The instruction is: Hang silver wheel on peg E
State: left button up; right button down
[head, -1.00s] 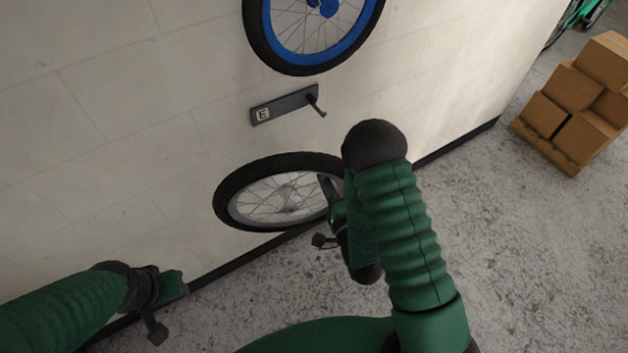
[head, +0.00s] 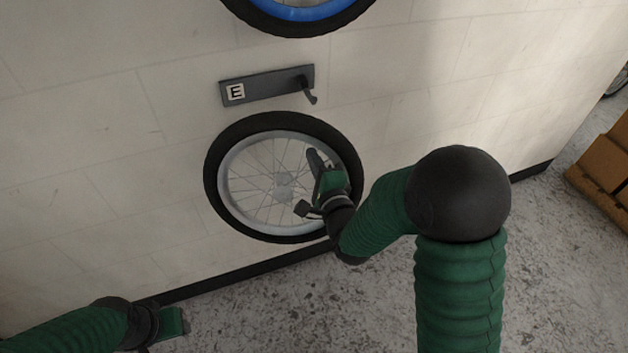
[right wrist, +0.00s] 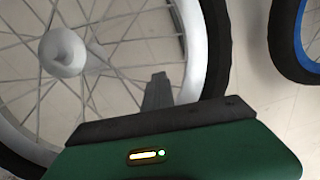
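The silver wheel (head: 225,186), with a black tyre and pale rim, is off the floor in front of the wall, facing me. Its top edge lies just below the dark plate of peg E (head: 309,97) in the head view. The peg sticks out at the plate's right end, clear of the wheel. My right gripper (head: 315,160) is at the wheel's right side and appears shut on it; the exact contact is hidden. The right wrist view shows the silver rim (right wrist: 191,50) and hub close up, with a dark finger (right wrist: 157,90) against them. My left gripper (head: 182,322) is low at the left, away from the wheel.
A blue-rimmed wheel (head: 300,12) hangs above peg E; its tyre also shows at the right wrist view's upper right. Cardboard boxes (head: 606,160) stand on a pallet at the far right. The floor beside the wall is open.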

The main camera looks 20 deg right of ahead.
pick_arm(q)
jog(key=shift+d+f+b, duration=0.25)
jog(key=shift+f+b, duration=0.5)
jog(key=shift+f, duration=0.35)
jog(key=shift+d+f+b, duration=0.25)
jog(key=shift+f+b, duration=0.45)
jog(key=shift+f, duration=0.35)
pick_arm(e)
jog(key=w+f, duration=0.3)
jog(key=w, duration=0.8)
jog(key=shift+w+d+f, duration=0.2)
jog(key=shift+d+f, duration=0.05)
jog(key=shift+d, duration=0.1)
